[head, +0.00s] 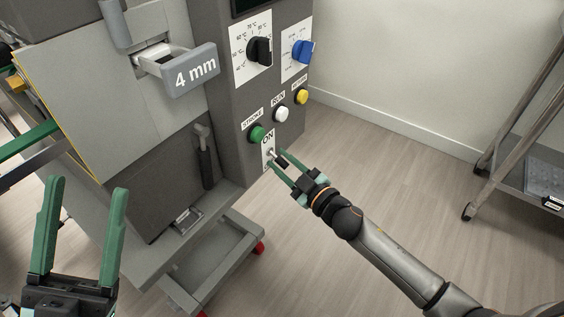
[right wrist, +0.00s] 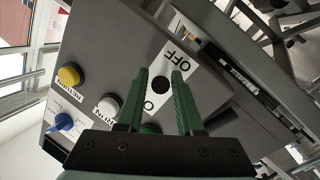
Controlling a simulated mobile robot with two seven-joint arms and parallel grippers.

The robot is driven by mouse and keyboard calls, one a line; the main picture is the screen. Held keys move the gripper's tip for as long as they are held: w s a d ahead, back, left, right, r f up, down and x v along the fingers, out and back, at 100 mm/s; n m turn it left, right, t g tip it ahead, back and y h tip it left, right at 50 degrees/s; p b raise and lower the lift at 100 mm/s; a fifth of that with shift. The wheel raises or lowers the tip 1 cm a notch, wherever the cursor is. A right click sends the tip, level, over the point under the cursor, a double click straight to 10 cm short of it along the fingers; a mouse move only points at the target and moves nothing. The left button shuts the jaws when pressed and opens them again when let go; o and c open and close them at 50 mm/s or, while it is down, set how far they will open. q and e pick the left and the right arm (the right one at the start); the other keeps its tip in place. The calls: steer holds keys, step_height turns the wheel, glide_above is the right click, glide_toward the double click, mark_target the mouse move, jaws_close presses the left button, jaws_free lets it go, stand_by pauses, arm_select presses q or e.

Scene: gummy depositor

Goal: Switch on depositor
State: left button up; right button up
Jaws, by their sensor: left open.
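The depositor (head: 222,100) is a grey machine with a side control panel. Its toggle switch (head: 279,161) sits on a white plate below the word ON. In the right wrist view the switch shows as a black round end (right wrist: 160,85) on the plate (right wrist: 163,62), with OFF readable and the ON end partly hidden by a finger. My right gripper (head: 277,158) is at the switch, its green fingers apart, one on each side of it; I cannot tell whether they touch it. My left gripper (head: 87,187) is open and empty at the lower left.
Green (head: 257,134), white (head: 281,114) and yellow (head: 301,96) buttons sit above the switch. Black (head: 259,51) and blue (head: 302,51) knobs are higher up. A 4 mm handle (head: 190,75) sticks out in front. A metal cart (head: 530,150) stands at right. The floor between is clear.

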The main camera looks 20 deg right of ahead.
jaws_close()
stand_by(0.5)
